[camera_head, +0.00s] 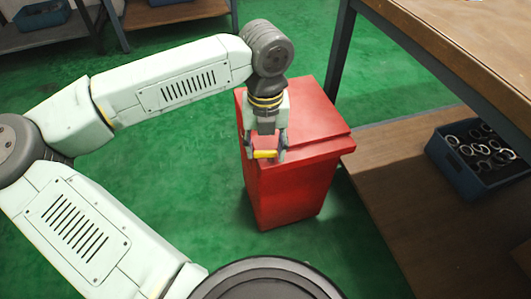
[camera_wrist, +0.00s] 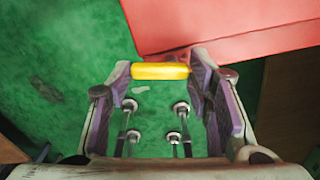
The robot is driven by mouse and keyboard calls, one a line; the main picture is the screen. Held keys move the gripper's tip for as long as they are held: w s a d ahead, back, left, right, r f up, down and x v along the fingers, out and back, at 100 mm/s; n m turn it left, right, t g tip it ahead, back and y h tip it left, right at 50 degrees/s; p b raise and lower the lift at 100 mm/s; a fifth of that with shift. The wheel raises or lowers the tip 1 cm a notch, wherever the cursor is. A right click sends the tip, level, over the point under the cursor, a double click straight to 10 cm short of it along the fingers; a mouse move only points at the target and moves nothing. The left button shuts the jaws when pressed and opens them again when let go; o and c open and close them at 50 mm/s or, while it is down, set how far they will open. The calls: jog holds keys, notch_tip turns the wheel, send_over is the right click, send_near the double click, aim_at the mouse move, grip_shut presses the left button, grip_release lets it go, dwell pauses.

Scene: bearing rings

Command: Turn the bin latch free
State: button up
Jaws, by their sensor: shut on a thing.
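The red bin (camera_head: 290,190) stands on the green floor, its lid closed as far as I can see. A yellow latch bar (camera_head: 264,154) sits at the lid's front edge, towards the left. My gripper (camera_head: 266,150) is over this edge, pointing down, with a finger at each end of the bar. In the wrist view the yellow latch (camera_wrist: 160,71) lies level between the fingertips of my gripper (camera_wrist: 161,72), and the red lid (camera_wrist: 220,25) is just beyond it. The latch's mount is hidden.
A wooden workbench (camera_head: 470,40) with a dark leg stands right of the bin. Its lower shelf (camera_head: 390,200) bears a blue crate (camera_head: 455,178) of metal rings. Other shelving with a blue box (camera_head: 42,14) stands at the back left. Green floor is open left of the bin.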

aim_at(266, 153)
jog(key=shift+s+n+b, duration=0.15)
jog(key=shift+n+b, duration=0.95)
jog(key=shift+n, duration=0.4)
jog(key=o, duration=1.1)
jog(key=shift+o, duration=0.2)
notch_tip(266, 153, up, 12)
